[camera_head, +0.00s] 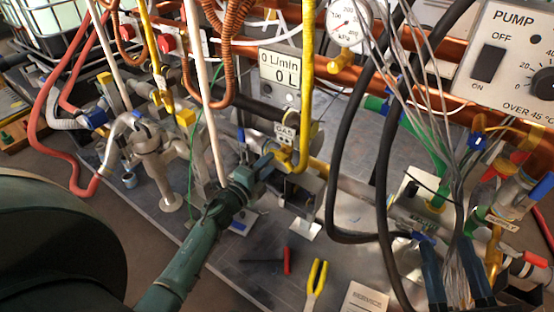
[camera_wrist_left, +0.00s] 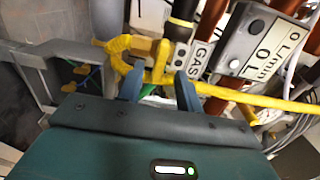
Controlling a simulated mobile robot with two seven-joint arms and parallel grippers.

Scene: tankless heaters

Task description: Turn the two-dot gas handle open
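The yellow gas pipe has a small tag with two dots (camera_wrist_left: 180,55) beside a GAS label (camera_wrist_left: 200,58); the GAS label also shows in the head view (camera_head: 285,130). A yellow handle (camera_wrist_left: 160,62) sits by this tag. My left gripper (camera_head: 264,162) reaches the yellow fitting from the left. In the left wrist view its two blue fingers (camera_wrist_left: 158,90) are apart, with part of the yellow handle at or between their tips. I cannot tell whether they touch it. My right gripper (camera_head: 455,275) is low at the right, its fingers apart behind hanging wires.
A flow display (camera_head: 280,68) reads 0 L. Black hoses (camera_head: 338,150) and grey wires hang to the right. A grey pump (camera_head: 155,150) stands left. Yellow-handled pliers (camera_head: 316,283) and a red-handled tool (camera_head: 287,260) lie on the bench. A PUMP box (camera_head: 510,60) is upper right.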

